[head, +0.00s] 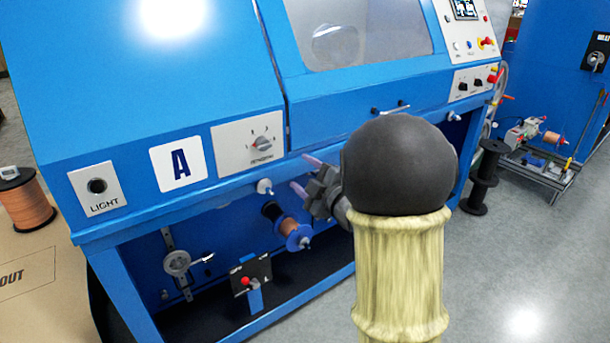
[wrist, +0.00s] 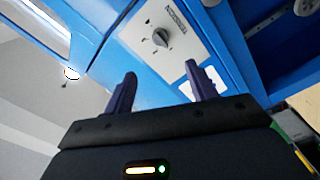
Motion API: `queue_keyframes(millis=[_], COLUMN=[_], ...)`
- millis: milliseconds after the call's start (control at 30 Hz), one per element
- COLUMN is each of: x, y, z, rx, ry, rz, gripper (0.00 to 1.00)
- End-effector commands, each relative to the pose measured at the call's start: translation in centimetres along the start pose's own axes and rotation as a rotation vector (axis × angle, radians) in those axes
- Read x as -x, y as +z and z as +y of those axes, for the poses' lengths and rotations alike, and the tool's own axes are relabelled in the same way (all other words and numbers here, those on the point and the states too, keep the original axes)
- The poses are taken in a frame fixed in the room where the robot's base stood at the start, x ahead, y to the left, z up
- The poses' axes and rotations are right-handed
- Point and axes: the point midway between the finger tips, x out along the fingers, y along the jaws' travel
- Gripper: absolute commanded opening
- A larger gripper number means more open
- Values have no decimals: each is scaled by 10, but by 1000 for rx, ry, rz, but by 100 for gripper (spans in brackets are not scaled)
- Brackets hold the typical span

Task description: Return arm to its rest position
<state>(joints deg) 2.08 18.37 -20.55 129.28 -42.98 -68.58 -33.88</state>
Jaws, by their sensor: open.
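My arm stands in front of the blue machine (head: 190,40) in the head view, a dark rounded joint above a pale ribbed sleeve. My gripper (head: 308,176) shows partly behind that joint, its purple fingers pointing left toward the machine's front. In the wrist view the two fingers of my gripper (wrist: 162,92) stand apart with nothing between them. Beyond them is the machine's panel with the rotary knob (wrist: 161,37). The fingers appear clear of the panel.
A blue spool with copper wire (head: 290,228) sits under the machine beside my gripper. A control box with a red knob (head: 250,275) is lower left of it. A black spool stand (head: 485,178) stands on the right. The grey floor at the lower right is clear.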

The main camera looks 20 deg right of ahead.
Motion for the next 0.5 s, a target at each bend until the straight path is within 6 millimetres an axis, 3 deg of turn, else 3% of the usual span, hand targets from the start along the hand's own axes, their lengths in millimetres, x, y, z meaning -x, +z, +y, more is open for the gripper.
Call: queue_keyframes(millis=[500], x=[1], y=[5], z=[-5], rx=[-48], ry=[-16], rz=[-59], gripper=[57])
